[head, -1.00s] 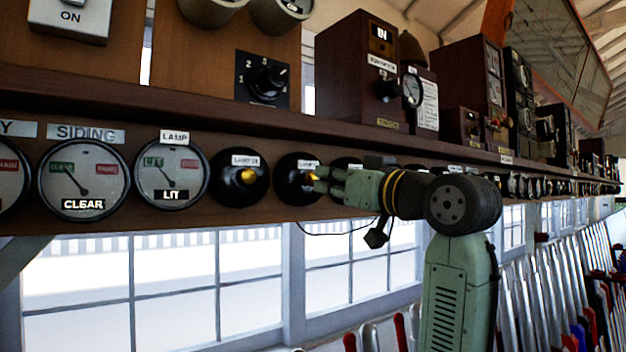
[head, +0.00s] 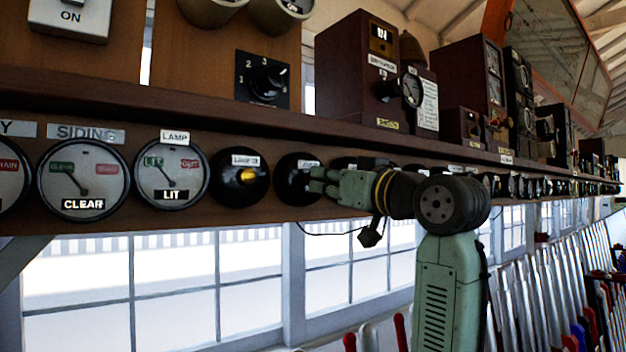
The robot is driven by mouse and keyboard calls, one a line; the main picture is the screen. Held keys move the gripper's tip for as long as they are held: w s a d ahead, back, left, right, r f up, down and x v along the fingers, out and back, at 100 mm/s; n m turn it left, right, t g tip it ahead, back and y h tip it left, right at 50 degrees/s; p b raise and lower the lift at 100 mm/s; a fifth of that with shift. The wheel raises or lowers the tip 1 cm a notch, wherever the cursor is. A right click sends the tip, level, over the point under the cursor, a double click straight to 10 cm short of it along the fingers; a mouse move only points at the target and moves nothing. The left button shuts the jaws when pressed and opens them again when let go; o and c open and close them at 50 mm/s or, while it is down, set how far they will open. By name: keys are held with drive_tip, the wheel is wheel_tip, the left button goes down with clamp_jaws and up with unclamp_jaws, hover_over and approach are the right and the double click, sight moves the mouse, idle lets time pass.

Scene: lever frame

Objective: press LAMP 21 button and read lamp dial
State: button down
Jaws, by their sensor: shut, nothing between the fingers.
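The lamp dial (head: 171,173) is a round white gauge on the shelf's front board, with LAMP on a tag above it and LIT on a plate below its centre. Its needle points up and left toward the green LIT mark, away from the red mark. Right of it is a black round button (head: 239,178) with a yellow centre. The black button (head: 290,180) beside that has a white label, too small to read surely. My gripper (head: 314,182) is shut and empty, its tips at this second button, hiding its yellow centre. I cannot tell whether they touch.
A siding dial (head: 83,180) reading CLEAR is left of the lamp dial. The wooden shelf (head: 330,131) overhangs the row and carries wooden instrument boxes (head: 357,70). More round buttons run on to the right behind my arm. Windows (head: 170,280) lie below, and levers (head: 545,270) stand lower right.

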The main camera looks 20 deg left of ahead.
drive_tip(key=shift+w+a, duration=0.15)
drive_tip(key=shift+a, duration=0.05)
drive_tip(key=shift+v, duration=0.8)
drive_tip(key=shift+r, duration=0.15)
drive_tip(key=v, duration=0.3)
drive_tip(key=b+v, duration=0.1)
drive_tip(key=v, duration=0.1)
drive_tip(key=shift+r, duration=0.35)
drive_tip(key=v, duration=1.2)
